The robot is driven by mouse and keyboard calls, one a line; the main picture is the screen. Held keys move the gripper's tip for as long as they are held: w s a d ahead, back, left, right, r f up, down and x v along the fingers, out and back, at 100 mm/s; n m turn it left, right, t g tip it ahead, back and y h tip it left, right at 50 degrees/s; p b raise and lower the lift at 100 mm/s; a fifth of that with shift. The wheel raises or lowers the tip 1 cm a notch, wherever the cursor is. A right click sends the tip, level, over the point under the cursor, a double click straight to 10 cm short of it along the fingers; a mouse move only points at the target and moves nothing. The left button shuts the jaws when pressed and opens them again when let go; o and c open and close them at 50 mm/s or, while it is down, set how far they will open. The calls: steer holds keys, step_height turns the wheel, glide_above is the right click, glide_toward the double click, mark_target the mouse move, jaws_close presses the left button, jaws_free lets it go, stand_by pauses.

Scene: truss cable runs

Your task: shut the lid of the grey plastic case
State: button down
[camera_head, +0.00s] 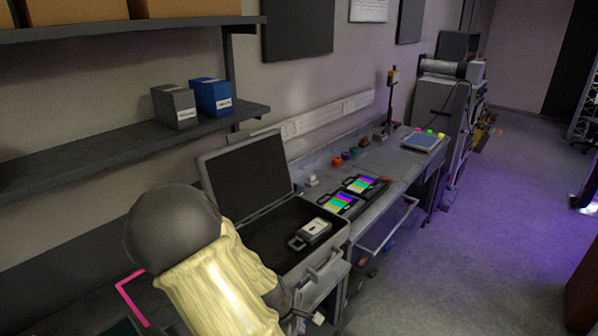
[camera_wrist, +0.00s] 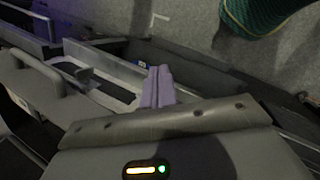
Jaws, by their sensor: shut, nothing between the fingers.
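The grey plastic case (camera_head: 335,237) stands open on the bench in the head view. Its lid (camera_head: 248,172) is raised and leans back toward the wall, with its dark lining showing. A small grey device with a white label (camera_head: 311,231) lies in the dark base. My gripper (camera_head: 310,317) is low in front of the case, partly hidden by my own arm. In the wrist view my gripper (camera_wrist: 158,82) is shut and empty, its pale fingers together. A grey handle (camera_wrist: 38,88) lies to the left of the fingers, apart from them, and looks like the case's.
Two dark cases with coloured screens (camera_head: 363,184) lie on the bench right of the grey case. Shelves with a grey box (camera_head: 174,106) and a blue box (camera_head: 211,97) hang above and left.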

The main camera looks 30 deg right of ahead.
steer(key=s+a+r+m+t+y+b, duration=0.1)
steer(key=s+a+r+m+y+b, duration=0.1)
steer(key=a+m, duration=0.2)
steer(key=s+a+r+m+t+y+b, duration=0.1)
steer(key=s+a+r+m+y+b, duration=0.1)
steer(key=a+m, duration=0.3)
steer(key=shift+a+r+y+b, duration=0.35)
steer(key=shift+a+r, duration=0.5)
steer(key=shift+a, duration=0.35)
steer(key=shift+d, duration=0.1)
